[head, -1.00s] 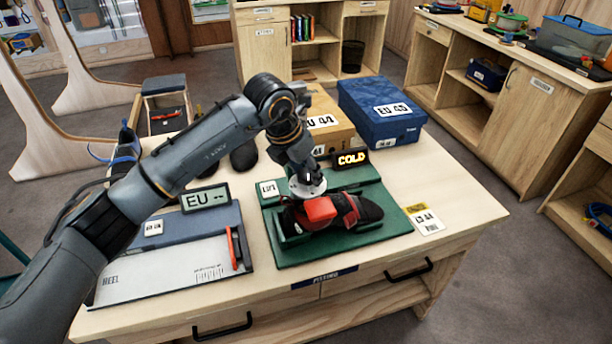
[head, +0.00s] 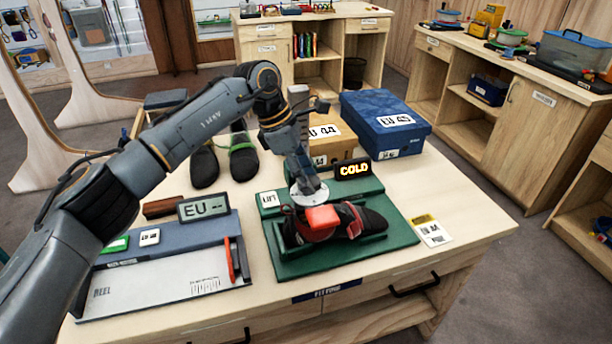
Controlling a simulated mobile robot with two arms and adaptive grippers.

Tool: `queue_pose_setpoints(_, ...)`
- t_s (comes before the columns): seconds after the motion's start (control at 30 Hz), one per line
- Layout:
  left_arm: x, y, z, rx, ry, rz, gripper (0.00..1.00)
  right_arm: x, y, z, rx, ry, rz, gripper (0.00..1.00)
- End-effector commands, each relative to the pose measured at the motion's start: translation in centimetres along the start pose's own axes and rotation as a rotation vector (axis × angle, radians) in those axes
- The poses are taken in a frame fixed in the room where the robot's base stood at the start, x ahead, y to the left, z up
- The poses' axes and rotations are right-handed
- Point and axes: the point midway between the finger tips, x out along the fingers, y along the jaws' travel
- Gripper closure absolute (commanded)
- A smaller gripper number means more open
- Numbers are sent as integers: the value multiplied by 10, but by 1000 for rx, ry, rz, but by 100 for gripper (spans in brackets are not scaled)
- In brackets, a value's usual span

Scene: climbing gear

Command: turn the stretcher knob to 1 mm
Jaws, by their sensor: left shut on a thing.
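The green stretcher (head: 292,262) lies on the bench with a black and red climbing shoe (head: 368,222) on it. A red block (head: 322,218) sits over the shoe's near-left part. A pale round dial plate (head: 300,200) is at the stretcher's back left. My left gripper (head: 308,187) comes down over this dial and is shut on the knob there; the gripper hides the knob and most of the dial's markings. A small display (head: 353,169) behind the shoe reads "COLD". My right gripper is not in view.
An orange-brown box (head: 335,150) and a blue box (head: 388,122) stand behind the stretcher. A foot-measuring board (head: 170,285) lies at left, its display (head: 204,207) reading "EU --". A pair of dark shoes (head: 206,165) stands behind it. A card (head: 432,232) lies at right.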

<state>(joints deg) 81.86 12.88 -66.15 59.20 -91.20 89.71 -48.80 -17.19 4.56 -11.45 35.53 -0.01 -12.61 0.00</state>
Motion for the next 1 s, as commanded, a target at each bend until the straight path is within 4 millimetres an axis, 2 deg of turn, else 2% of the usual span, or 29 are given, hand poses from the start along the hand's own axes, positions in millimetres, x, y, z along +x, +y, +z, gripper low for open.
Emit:
queue_pose_setpoints(0.4, 2, 1, -1, 171, 5, -73, 87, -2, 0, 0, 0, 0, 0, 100)
queue_pose_setpoints(0.93, 2, 1, -2, 193, 5, -84, 87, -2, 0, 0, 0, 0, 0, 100)
queue_pose_setpoints(0.97, 2, 1, -2, 193, 5, -84, 54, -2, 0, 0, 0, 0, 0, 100)
queue_pose_setpoints(1.0, 2, 1, -2, 193, 5, -84, 46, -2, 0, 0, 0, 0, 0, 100)
